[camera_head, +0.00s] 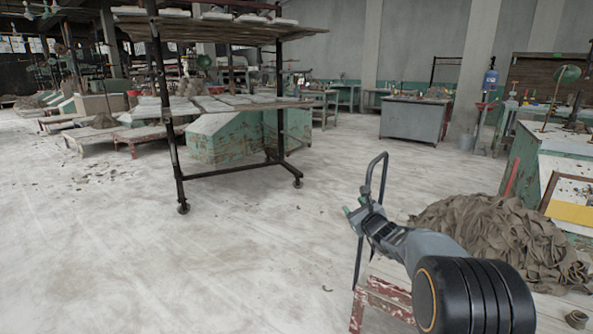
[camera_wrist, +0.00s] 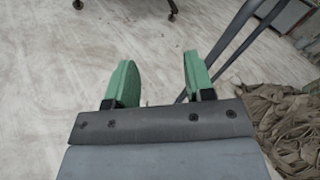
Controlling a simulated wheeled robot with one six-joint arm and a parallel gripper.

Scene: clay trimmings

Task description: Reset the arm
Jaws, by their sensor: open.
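My gripper (camera_head: 355,206) is out in front of me at the right of centre in the head view, above the pale floor. In the wrist view my gripper (camera_wrist: 160,78) shows two green fingers spread well apart. Nothing is between them, only bare floor beyond. My arm reaches in from the lower right of the head view. A heap of grey-brown clay trimmings (camera_head: 505,235) lies to the right of the gripper, apart from it. The heap also shows at the right edge of the wrist view (camera_wrist: 292,125).
A dark bent bar (camera_head: 384,165) rises right beside the gripper; I cannot tell whether they touch. A worn red stool or bench (camera_head: 378,300) stands below my arm. A wheeled rack (camera_head: 232,173) stands ahead left. A workbench (camera_head: 412,118) stands farther back. The floor at left is open.

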